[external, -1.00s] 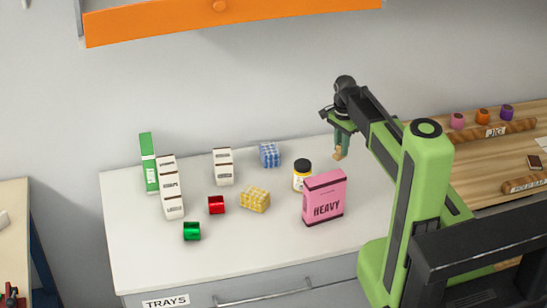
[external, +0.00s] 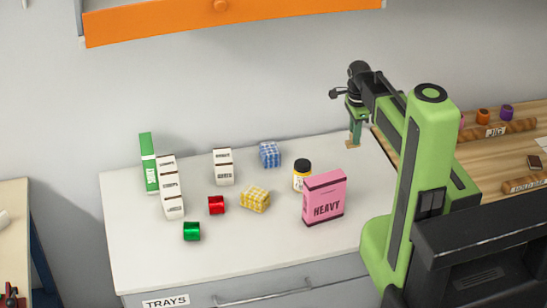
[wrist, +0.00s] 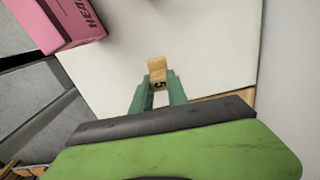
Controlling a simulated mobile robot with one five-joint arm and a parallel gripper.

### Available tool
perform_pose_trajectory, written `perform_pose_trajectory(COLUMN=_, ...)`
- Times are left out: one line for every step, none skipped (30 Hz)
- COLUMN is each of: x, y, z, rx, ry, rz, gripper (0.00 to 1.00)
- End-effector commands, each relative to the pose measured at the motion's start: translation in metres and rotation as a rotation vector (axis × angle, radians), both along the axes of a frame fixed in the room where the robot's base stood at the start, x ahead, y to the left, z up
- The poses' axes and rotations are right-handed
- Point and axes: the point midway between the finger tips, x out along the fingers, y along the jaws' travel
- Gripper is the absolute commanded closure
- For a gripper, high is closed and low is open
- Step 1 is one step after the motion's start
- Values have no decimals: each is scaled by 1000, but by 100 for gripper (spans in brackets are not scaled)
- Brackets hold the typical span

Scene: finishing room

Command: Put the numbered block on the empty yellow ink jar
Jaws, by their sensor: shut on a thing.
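My gripper (external: 354,138) is shut on a small wooden block (wrist: 157,71) marked with a dark numeral that looks like 5. In the wrist view the block sits between the green fingertips. In the external view the gripper is over the right back part of the white counter, to the right of the jar. A jar with a dark lid and a yellow-and-white body (external: 301,180) stands upright behind the pink box. Whether it is empty cannot be told. The gripper and the jar are apart.
A pink box marked HEAVY (external: 325,197) stands in front of the jar; it also shows in the wrist view (wrist: 66,20). Yellow (external: 255,199) and blue (external: 270,154) checked blocks, red (external: 216,205) and green (external: 192,231) pieces and white stacks (external: 223,167) stand left.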

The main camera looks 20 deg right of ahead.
Motion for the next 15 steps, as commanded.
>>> perform_pose_trajectory(x=-7, y=11, z=27, rx=0, ry=0, rz=-12, gripper=100)
perform_pose_trajectory(x=-9, y=18, z=36, rx=0, ry=0, rz=-5, gripper=100)
perform_pose_trajectory(x=-11, y=26, z=44, rx=0, ry=0, rz=0, gripper=100)
perform_pose_trajectory(x=-13, y=31, z=50, rx=0, ry=0, rz=8, gripper=100)
perform_pose_trajectory(x=-14, y=36, z=56, rx=0, ry=0, rz=17, gripper=100)
perform_pose_trajectory(x=-15, y=42, z=60, rx=0, ry=0, rz=28, gripper=100)
perform_pose_trajectory(x=-15, y=45, z=63, rx=0, ry=0, rz=35, gripper=100)
perform_pose_trajectory(x=-16, y=48, z=65, rx=0, ry=0, rz=40, gripper=100)
perform_pose_trajectory(x=-16, y=51, z=67, rx=0, ry=0, rz=45, gripper=100)
perform_pose_trajectory(x=-16, y=52, z=67, rx=0, ry=0, rz=48, gripper=100)
perform_pose_trajectory(x=-16, y=53, z=67, rx=0, ry=0, rz=50, gripper=100)
perform_pose_trajectory(x=-16, y=54, z=67, rx=0, ry=0, rz=51, gripper=100)
perform_pose_trajectory(x=-16, y=54, z=66, rx=0, ry=0, rz=52, gripper=100)
perform_pose_trajectory(x=-16, y=55, z=65, rx=0, ry=0, rz=52, gripper=100)
perform_pose_trajectory(x=-15, y=57, z=62, rx=0, ry=0, rz=53, gripper=100)
